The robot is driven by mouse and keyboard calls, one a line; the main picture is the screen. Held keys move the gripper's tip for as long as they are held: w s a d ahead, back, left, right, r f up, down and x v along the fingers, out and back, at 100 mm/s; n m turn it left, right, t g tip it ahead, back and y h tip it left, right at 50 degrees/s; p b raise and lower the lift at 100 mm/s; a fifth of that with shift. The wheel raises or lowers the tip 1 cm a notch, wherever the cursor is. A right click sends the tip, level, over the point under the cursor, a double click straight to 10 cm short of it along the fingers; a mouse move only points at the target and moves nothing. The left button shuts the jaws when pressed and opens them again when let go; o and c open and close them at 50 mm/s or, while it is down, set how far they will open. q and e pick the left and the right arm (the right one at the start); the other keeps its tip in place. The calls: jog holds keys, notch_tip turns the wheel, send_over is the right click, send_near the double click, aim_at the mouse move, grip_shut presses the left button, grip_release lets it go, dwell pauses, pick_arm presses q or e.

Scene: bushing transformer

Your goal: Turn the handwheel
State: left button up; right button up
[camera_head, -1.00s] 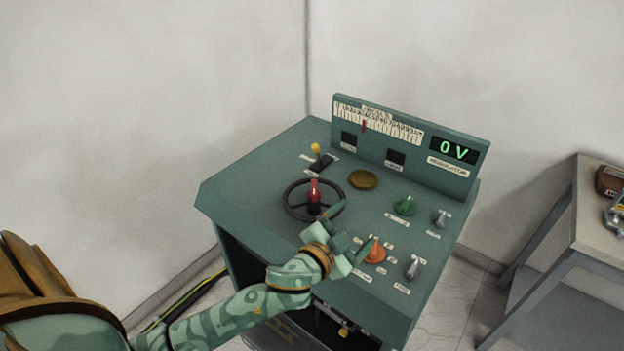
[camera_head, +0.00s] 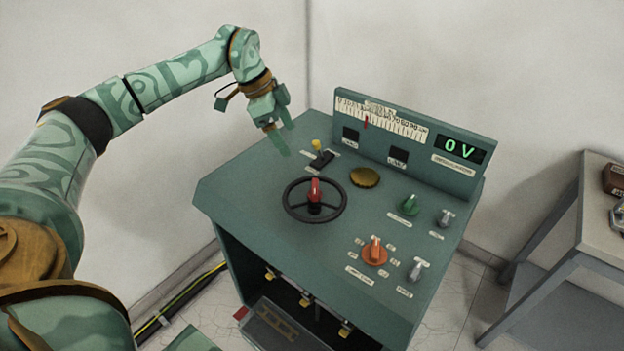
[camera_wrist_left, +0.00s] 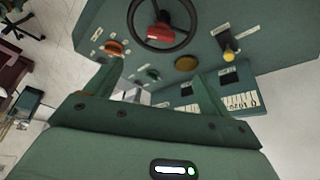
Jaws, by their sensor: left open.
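The handwheel (camera_head: 290,207) is a black ring with spokes and a red knob (camera_head: 315,190) at its middle, on the top of the green console (camera_head: 240,190). My left gripper (camera_head: 284,140) is open and empty, above the console's far left part, behind and above the handwheel and apart from it. In the left wrist view the handwheel (camera_wrist_left: 133,22) shows at the top, beyond the two spread fingers (camera_wrist_left: 158,85). The right gripper does not show.
A yellow-tipped lever (camera_head: 318,148), a brass cap (camera_head: 364,178), an orange knob (camera_head: 375,252), a green knob (camera_head: 410,205) and grey knobs share the panel. The display (camera_head: 459,149) reads 0 V. A grey table (camera_head: 590,230) stands at the right.

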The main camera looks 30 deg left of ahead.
aim_at(315, 186)
pick_arm(q)
jog(key=b+x, duration=0.1)
jog(key=x, duration=1.5)
jog(key=shift+a+f+b, duration=0.15)
jog(key=shift+b, duration=0.2)
jog(key=c, duration=1.4)
